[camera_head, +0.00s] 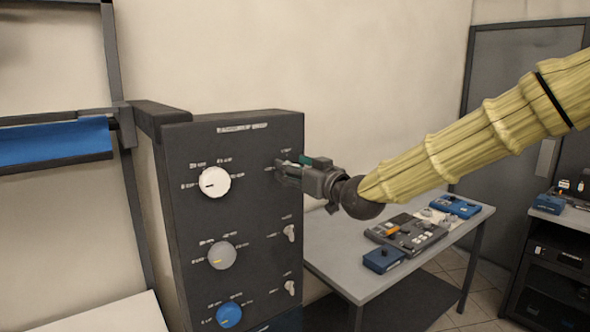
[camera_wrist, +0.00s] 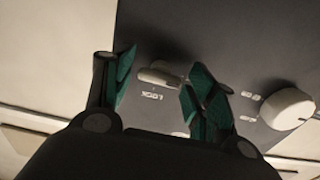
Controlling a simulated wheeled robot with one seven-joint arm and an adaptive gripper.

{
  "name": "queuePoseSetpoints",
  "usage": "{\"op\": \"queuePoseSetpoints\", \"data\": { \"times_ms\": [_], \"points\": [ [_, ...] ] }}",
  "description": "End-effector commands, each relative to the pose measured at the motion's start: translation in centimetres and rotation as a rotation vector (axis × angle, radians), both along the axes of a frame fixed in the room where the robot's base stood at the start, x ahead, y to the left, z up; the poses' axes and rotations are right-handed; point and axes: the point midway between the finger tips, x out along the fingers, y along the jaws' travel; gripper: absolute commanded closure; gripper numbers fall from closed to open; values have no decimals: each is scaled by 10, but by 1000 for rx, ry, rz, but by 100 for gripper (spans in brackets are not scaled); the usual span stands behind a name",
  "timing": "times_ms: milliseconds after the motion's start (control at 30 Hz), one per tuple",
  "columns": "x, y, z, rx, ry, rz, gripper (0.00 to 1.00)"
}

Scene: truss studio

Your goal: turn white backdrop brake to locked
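The dark control panel (camera_head: 240,213) stands upright at the centre of the head view, with a white knob (camera_head: 215,182) at its top left. My gripper (camera_head: 290,170) is at the panel's upper right, level with the white knob's row, and hides the brake lever there. In the wrist view my gripper (camera_wrist: 163,85) has its green-padded fingers spread apart. A small pale brake lever (camera_wrist: 158,77) shows in the gap between them, beside a LOCK label. Contact with the lever cannot be told. The white knob also shows in the wrist view (camera_wrist: 287,108), outside the fingers.
Below are a grey knob (camera_head: 222,255) and a blue knob (camera_head: 229,315), with small white levers (camera_head: 290,232) (camera_head: 290,287) to their right. A grey table (camera_head: 335,255) with several control boxes stands right of the panel. A blue roll (camera_head: 55,140) hangs at left.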

Motion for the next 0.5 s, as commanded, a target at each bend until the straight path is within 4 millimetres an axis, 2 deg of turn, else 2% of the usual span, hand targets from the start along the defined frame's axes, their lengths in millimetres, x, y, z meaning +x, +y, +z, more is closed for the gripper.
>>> {"op": "queuePoseSetpoints", "data": {
  "times_ms": [33,167,500],
  "points": [
    [0,0,0,0,0,0,59],
    [0,0,0,0,0,0,81],
    [0,-1,-1,34,23,-2,81]
  ]
}}
